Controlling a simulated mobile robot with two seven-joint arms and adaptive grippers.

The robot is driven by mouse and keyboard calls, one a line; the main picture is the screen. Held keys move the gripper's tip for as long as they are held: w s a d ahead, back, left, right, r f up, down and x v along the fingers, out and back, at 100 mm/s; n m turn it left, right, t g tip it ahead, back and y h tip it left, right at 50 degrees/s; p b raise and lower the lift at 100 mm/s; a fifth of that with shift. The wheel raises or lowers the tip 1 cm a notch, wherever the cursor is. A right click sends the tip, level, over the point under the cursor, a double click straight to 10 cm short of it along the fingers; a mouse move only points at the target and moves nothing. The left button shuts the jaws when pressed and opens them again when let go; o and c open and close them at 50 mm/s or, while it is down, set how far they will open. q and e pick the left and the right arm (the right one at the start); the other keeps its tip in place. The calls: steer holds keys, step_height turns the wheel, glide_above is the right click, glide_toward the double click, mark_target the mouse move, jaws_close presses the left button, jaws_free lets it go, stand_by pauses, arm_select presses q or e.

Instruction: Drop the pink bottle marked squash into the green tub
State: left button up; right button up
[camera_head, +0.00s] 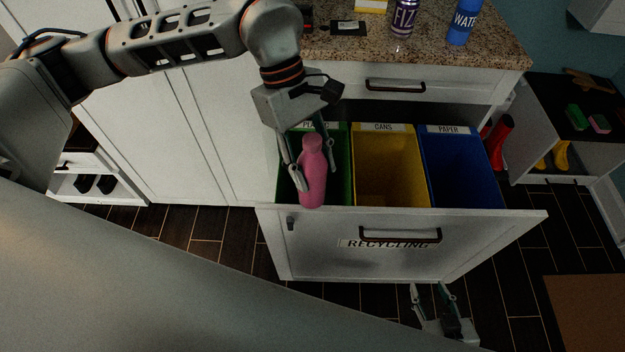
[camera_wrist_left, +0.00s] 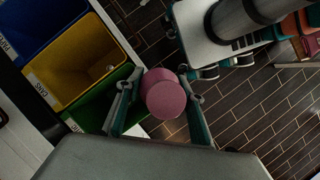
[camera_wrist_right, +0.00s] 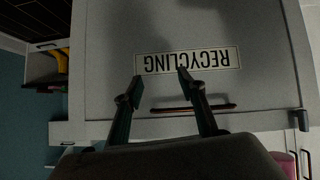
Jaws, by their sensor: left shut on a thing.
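The pink bottle (camera_head: 313,172) is upright in my left gripper (camera_head: 306,165), which is shut on it. In the head view it overlaps the front of the green tub (camera_head: 340,168), the leftmost tub in the open drawer. In the left wrist view the bottle (camera_wrist_left: 164,96) sits between the fingers, with the green tub (camera_wrist_left: 100,104) beside it and floor visible around it. No marking on the bottle is readable. My right gripper (camera_head: 433,292) is low in front of the drawer; its fingers (camera_wrist_right: 160,85) stand apart and empty in the right wrist view.
The open drawer front (camera_head: 400,235) reads RECYCLING. A yellow tub (camera_head: 388,185) marked CANS and a blue tub (camera_head: 460,180) marked PAPER stand right of the green one. A purple can (camera_head: 403,18) and a blue WATER bottle (camera_head: 463,22) stand on the counter (camera_head: 430,50).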

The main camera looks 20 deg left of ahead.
arm_select(q)
steer(key=w+a+f+b, duration=0.2)
steer(key=w, duration=0.5)
steer(key=w+a+f+b, duration=0.2)
steer(key=w+b, duration=0.1)
steer(key=w, duration=0.4)
steer(key=shift+w+b, duration=0.3)
steer(key=shift+b, duration=0.05)
arm_select(e)
steer(key=f, duration=0.1)
steer(key=d+f, duration=0.1)
steer(key=w+f, duration=0.1)
steer(key=shift+d+f, duration=0.15)
steer(key=shift+f, duration=0.2)
arm_select(q)
steer(key=shift+a+r, duration=0.1)
arm_select(e)
steer(key=shift+r, duration=0.1)
